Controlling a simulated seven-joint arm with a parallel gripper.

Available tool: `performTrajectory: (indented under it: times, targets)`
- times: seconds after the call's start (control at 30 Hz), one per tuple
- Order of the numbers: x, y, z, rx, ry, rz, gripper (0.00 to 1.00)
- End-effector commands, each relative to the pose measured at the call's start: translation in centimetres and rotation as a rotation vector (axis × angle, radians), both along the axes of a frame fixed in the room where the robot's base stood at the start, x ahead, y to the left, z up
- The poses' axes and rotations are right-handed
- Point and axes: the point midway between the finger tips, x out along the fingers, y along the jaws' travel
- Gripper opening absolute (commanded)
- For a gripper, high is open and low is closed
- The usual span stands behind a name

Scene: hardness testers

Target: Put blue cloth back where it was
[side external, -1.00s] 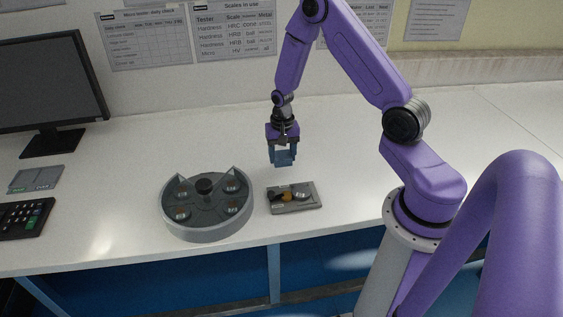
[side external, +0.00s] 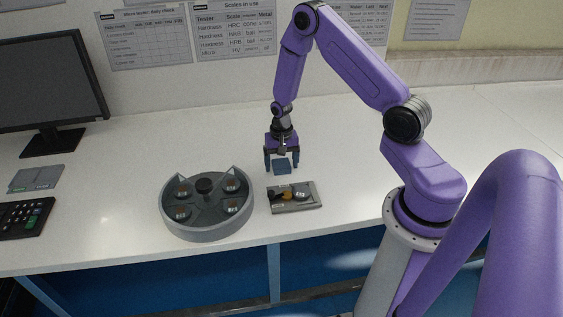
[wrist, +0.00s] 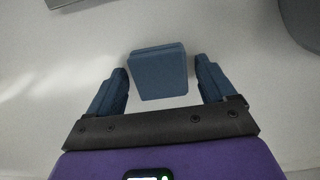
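The blue cloth (side external: 282,168) is a small folded square that looks to lie on the white bench, just behind the small grey tray. In the wrist view the blue cloth (wrist: 158,72) sits between my two fingers, with a gap on each side. My gripper (side external: 282,163) points down over it and is open; its blue fingers, also seen in the wrist view (wrist: 160,78), stand apart from the cloth.
The small grey tray (side external: 312,204) holds a round metal piece and a yellowish piece. A round grey divided tray (side external: 205,232) with several pieces stands to its left. A keypad (side external: 22,218) and monitor (side external: 45,85) are further left. The bench behind is clear.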

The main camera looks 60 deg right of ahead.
Motion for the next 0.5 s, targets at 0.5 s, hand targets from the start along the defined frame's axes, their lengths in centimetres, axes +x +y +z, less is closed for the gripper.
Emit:
performTrajectory:
  times: [0.5]
  targets:
    - [0.1, -0.1, 3.5, -0.001, -0.004, -0.001, 0.84]
